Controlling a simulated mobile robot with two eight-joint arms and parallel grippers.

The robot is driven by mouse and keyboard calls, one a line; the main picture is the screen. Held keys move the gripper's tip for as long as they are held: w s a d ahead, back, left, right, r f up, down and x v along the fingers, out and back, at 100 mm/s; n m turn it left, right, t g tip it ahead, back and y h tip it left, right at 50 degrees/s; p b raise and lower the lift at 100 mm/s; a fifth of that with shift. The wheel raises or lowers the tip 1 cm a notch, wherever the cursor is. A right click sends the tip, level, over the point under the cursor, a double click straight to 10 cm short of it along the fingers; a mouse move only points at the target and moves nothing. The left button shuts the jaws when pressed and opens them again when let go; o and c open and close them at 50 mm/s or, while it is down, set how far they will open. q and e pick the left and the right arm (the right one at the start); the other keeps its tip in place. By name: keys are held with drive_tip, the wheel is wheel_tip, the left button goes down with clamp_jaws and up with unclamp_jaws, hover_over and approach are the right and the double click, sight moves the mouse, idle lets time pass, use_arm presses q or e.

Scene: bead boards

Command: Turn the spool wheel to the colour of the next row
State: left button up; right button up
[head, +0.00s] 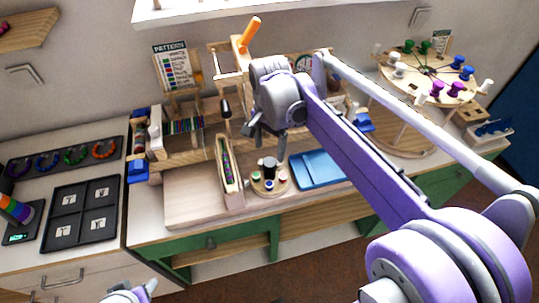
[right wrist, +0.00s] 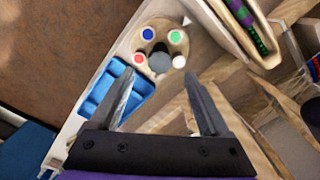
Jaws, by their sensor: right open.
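The small round wooden spool wheel (head: 257,187) sits on the workbench with coloured spools around a dark central knob (head: 269,163). In the right wrist view the wheel (right wrist: 160,27) shows blue, green, red and white round tops around a grey knob (right wrist: 159,62). A white triangular marker (right wrist: 187,20) lies beside its rim near the green top. My right gripper (head: 266,140) is open and empty above the wheel; its fingertips (right wrist: 160,77) are apart, one on either side of the knob in the picture. A pattern card (head: 176,67) with coloured rows stands at the back left. A piece of my left arm shows at the bottom edge.
A large round stand with coloured pegs (head: 428,72) is at the far right.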

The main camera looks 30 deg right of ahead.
drive_tip(key=shift+r, duration=2.4)
drive_tip(key=shift+s, duration=0.1)
drive_tip(key=s+a+f+n+t+p, duration=0.1)
drive_tip(key=s+a+f+n+t, duration=0.4)
drive_tip(key=s+f+n, duration=0.7)
drive_tip(key=s+a+n, duration=0.1)
drive_tip(key=s, duration=0.1)
drive_tip(key=shift+s+a+f+n, duration=0.2)
drive_tip(key=shift+s+f+n, duration=0.1)
drive_tip(key=shift+s, duration=0.1)
